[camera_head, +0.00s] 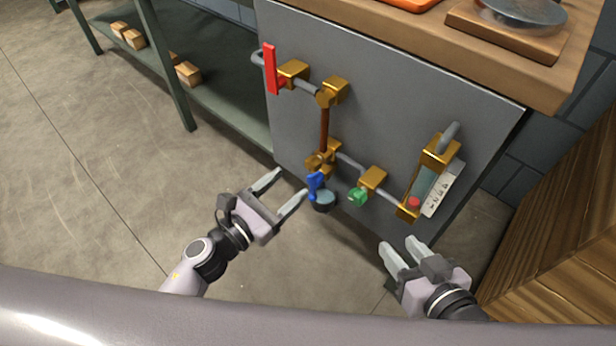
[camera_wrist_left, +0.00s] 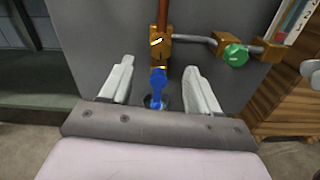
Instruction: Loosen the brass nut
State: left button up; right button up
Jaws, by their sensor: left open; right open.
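Brass fittings (camera_head: 322,160) sit at the lower end of a copper pipe on a grey upright panel; I cannot tell for sure which piece is the nut. They also show in the left wrist view (camera_wrist_left: 158,50), straight ahead between the fingers. A blue handle (camera_head: 315,184) hangs just below them, with a dark round cup-like part (camera_head: 324,200) under it. My left gripper (camera_head: 291,184) is open and empty, just left of the blue handle and apart from the brass. My right gripper (camera_head: 399,244) is open and empty, below the panel's lower right part.
The panel (camera_head: 400,100) also carries a red lever (camera_head: 270,69), a green knob (camera_head: 358,197) and a gauge with a glass tube (camera_head: 427,185). A wooden worktop (camera_head: 480,65) overhangs it. A green shelf (camera_head: 215,90) stands left, wooden boards (camera_head: 560,230) right. The floor in front is clear.

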aim_at(309, 168)
pick_arm(q)
jog(key=shift+x, duration=3.55)
jog(key=c, duration=1)
